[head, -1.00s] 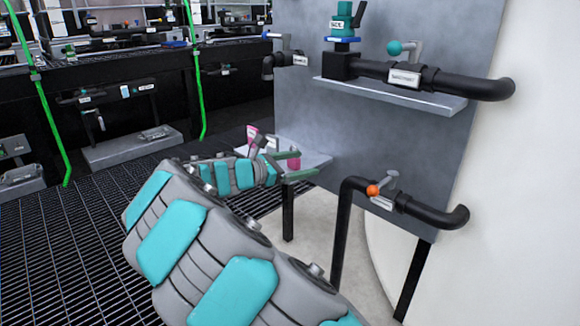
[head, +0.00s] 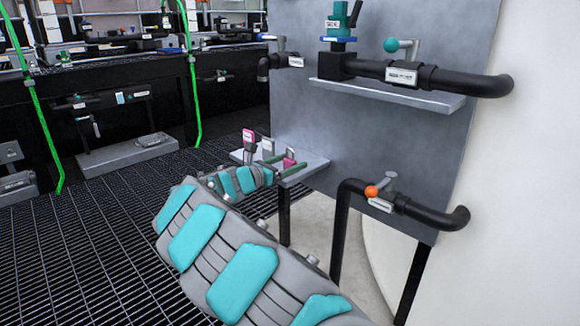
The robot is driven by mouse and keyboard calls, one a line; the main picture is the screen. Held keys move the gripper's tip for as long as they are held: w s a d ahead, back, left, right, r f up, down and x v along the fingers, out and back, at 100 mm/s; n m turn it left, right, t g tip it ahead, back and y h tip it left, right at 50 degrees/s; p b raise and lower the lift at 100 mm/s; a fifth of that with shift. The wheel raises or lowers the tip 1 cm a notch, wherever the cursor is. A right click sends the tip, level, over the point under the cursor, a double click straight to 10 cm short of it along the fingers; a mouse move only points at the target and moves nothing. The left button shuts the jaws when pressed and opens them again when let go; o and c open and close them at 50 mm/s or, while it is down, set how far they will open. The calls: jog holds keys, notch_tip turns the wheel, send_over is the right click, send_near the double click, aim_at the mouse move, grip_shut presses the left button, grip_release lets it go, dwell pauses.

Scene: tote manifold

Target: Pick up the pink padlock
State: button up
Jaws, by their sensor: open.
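The pink padlock (head: 289,162) is on the small grey shelf at the foot of the panel, with a grey shackle on top. My gripper (head: 296,160) is open at the shelf, with its two green fingers pointing right. In the picture the padlock appears between the fingers, near their tips. The near finger hides its lower part. I cannot tell whether either finger touches it. A second pink item (head: 248,138) with a white label stands at the shelf's left end.
A grey, pale-faced item (head: 267,146) stands between the pink ones on the shelf (head: 312,163). Right of the shelf, a black pipe with an orange-knobbed valve (head: 371,191) rises. Dark grating (head: 110,220) lies open at left.

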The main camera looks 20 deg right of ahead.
jog(key=shift+w+d, duration=0.1)
jog(key=shift+d, duration=0.1)
grip_shut()
dwell(0.6)
